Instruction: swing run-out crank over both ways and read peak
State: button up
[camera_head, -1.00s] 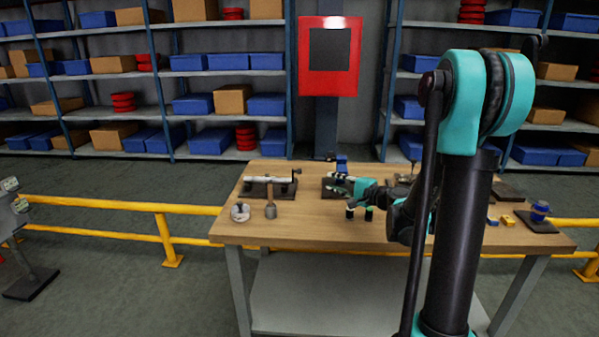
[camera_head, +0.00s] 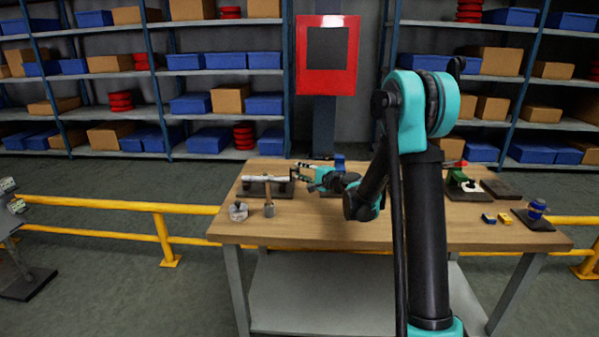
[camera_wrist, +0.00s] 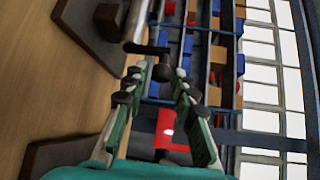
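The run-out rig, a pale shaft (camera_head: 265,179) on a dark base, sits at the table's back left. Its crank (camera_wrist: 148,48) shows large in the wrist view as a dark arm coming off the shaft end, with a rounded knob (camera_wrist: 162,73) at its tip. My gripper (camera_head: 304,172) is at the right end of the rig. A small pale round piece (camera_head: 238,211) stands in front of the rig; no reading is legible.
A mallet-like tool (camera_head: 269,208) stands in front of the rig. At the right of the wooden table (camera_head: 350,229) are a green device (camera_head: 457,178), a blue part (camera_head: 537,209) on a dark plate and small blue and yellow blocks.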

jog(key=shift+w+a, duration=0.3)
jog(key=shift+a, duration=0.1)
grip_shut()
jog(key=shift+f, duration=0.1)
jog(key=shift+s+n+t+y, duration=0.3)
jog(key=shift+n+t, duration=0.2)
